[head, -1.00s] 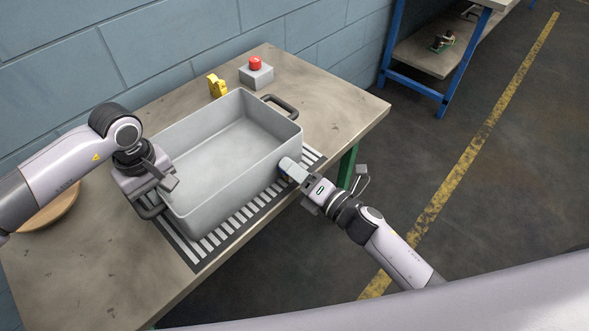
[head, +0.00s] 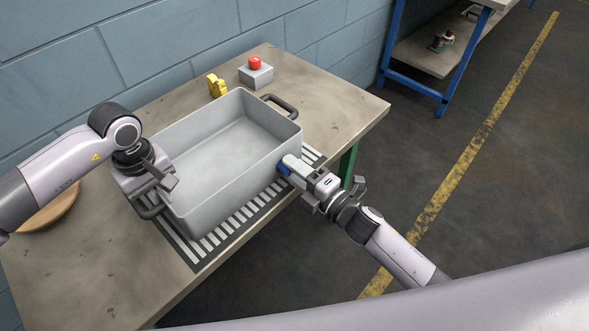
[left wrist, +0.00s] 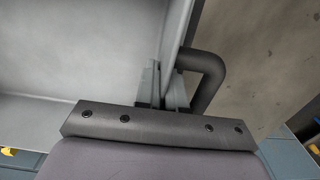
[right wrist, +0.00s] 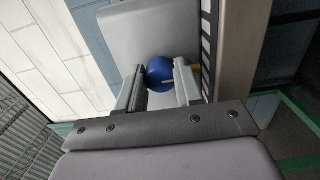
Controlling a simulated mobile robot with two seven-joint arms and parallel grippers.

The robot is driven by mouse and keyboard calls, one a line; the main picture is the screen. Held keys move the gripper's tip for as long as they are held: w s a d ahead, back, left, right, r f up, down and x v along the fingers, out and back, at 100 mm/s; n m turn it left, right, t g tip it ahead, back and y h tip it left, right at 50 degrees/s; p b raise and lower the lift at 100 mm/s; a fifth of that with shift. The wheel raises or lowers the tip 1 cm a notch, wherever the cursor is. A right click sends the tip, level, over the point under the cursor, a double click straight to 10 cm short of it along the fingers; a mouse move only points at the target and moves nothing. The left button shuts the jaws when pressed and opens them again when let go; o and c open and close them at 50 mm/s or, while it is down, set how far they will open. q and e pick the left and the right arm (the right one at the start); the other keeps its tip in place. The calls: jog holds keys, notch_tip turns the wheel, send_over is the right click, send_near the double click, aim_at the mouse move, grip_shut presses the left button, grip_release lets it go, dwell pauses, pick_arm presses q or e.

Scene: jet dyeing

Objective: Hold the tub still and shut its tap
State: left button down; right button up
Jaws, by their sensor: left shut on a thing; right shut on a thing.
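The grey tub (head: 225,150) stands upright on the table and looks empty inside. My left gripper (head: 160,184) is at its left end, shut on the end wall beside the dark handle; in the left wrist view the tub wall (left wrist: 181,35) runs down between the fingers (left wrist: 163,88). The tap's blue knob (head: 283,169) is low on the tub's near right side. My right gripper (head: 288,167) is shut on it; the right wrist view shows the round knob (right wrist: 160,72) with a pale mark between the fingers (right wrist: 160,85). The tap's body is mostly hidden.
A striped grate (head: 215,243) lies under the tub's near side. A yellow object (head: 216,86) and a red button on a grey box (head: 256,72) stand behind the tub. A round wooden board (head: 48,212) lies at left. The table's right end is clear.

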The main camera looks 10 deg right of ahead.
jog(key=o, duration=1)
jog(key=shift+o, duration=0.2)
jog(key=v, duration=1.2)
pick_arm(q)
jog(key=c, duration=1.1)
grip_release()
jog(key=shift+c, duration=0.2)
jog(key=shift+r, duration=0.1)
